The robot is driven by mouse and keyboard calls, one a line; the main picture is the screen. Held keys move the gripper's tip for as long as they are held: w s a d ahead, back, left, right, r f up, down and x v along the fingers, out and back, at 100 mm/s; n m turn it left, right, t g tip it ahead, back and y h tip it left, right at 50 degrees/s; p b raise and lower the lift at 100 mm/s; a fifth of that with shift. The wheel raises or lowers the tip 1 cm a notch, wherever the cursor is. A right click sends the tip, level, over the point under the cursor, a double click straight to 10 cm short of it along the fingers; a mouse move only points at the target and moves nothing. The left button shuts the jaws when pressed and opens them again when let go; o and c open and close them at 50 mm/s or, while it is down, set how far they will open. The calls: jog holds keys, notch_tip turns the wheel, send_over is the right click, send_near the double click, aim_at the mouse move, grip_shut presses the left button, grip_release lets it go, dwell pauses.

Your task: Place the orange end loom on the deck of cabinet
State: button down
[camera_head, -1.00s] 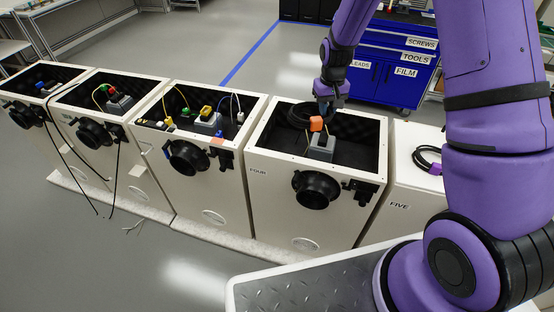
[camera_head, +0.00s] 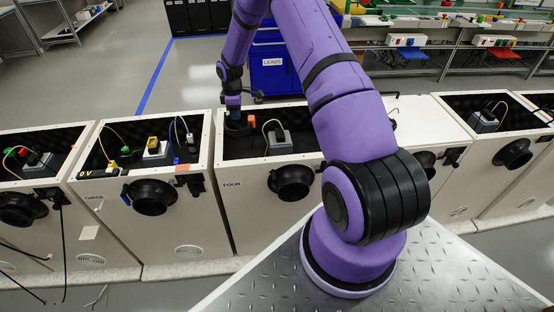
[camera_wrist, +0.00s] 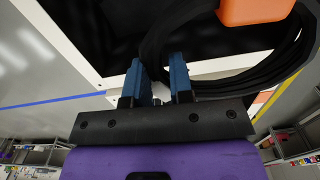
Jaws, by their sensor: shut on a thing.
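The orange end loom is a black cable coil with an orange end block (camera_head: 251,120). In the wrist view the coil (camera_wrist: 240,84) runs beside and behind the fingers, with the orange block (camera_wrist: 255,10) at the top. My gripper (camera_wrist: 157,78) is shut on the coil. In the head view my gripper (camera_head: 236,120) is at the left part of cabinet FOUR (camera_head: 250,205), over its open top. How deep the loom hangs I cannot tell. The grip point is small and dark there.
A grey block (camera_head: 280,142) with a yellow lead stands in cabinet FOUR, right of the loom. Cabinet THREE (camera_head: 150,225) holds another block and several leads. My arm hides much of the cabinet to the right. A blue drawer unit (camera_head: 275,65) stands behind.

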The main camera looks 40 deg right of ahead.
send_over(244, 155)
jog(key=shift+n, duration=0.3)
notch_tip(244, 155, down, 18)
jog(key=shift+f, duration=1.9)
jog(key=c, duration=1)
grip_release()
jog(key=shift+f, duration=0.1)
